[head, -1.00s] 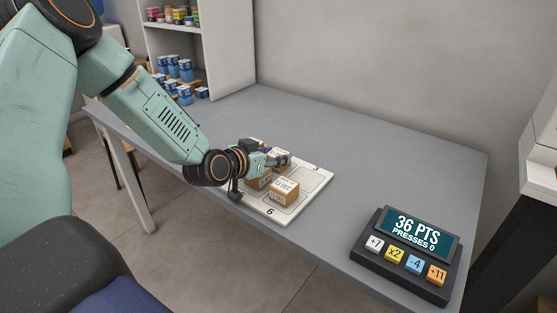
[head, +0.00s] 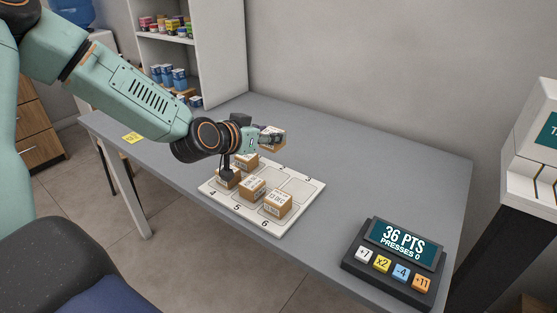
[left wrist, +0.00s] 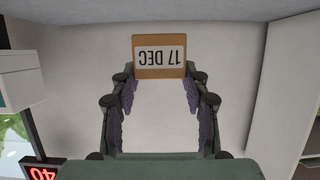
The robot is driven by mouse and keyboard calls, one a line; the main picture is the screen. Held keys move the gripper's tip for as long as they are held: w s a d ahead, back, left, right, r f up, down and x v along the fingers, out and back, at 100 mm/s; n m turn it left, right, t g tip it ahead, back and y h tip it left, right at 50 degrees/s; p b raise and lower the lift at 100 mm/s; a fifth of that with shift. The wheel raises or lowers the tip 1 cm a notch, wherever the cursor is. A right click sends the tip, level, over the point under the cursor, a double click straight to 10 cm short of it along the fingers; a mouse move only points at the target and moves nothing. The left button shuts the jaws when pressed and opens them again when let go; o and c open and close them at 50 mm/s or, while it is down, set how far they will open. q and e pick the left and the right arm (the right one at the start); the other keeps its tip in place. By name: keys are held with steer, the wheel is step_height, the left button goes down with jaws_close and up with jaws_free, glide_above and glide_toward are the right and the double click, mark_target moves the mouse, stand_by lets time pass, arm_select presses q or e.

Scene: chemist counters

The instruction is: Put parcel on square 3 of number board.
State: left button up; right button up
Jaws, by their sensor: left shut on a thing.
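My left gripper (head: 266,138) is shut on a small brown parcel (head: 274,133) and holds it raised above the back of the number board. In the left wrist view the parcel (left wrist: 160,57) shows a "17 DEC" label, upside down, at the fingertips. The white number board (head: 284,228) lies on the grey table. Square 3 (head: 298,189), at the back right, is bare, and square 2 looks bare. My right gripper is not in view.
A keypad (head: 394,260) reading "36 PTS, PRESSES 0" stands at the table's front right. A shelf unit (head: 220,55) with goods stands behind the far left end.

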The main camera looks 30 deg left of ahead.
arm_select(q)
steer(key=shift+d+b, duration=2.8)
steer(key=shift+d, duration=1.3)
steer(key=f, duration=0.2)
steer(key=f+b, duration=0.1)
steer(key=f, duration=0.1)
steer(key=f+b, duration=0.1)
steer(key=f, duration=0.1)
steer(key=shift+s+f, duration=0.3)
step_height(320, 180, down, 4)
steer(key=shift+s+r+b, duration=0.15)
steer(key=shift+r+b, duration=0.1)
steer(key=shift+b, duration=0.7)
steer(key=shift+w+f, duration=0.15)
steer(key=shift+w, duration=0.05)
steer(key=shift+s, duration=0.2)
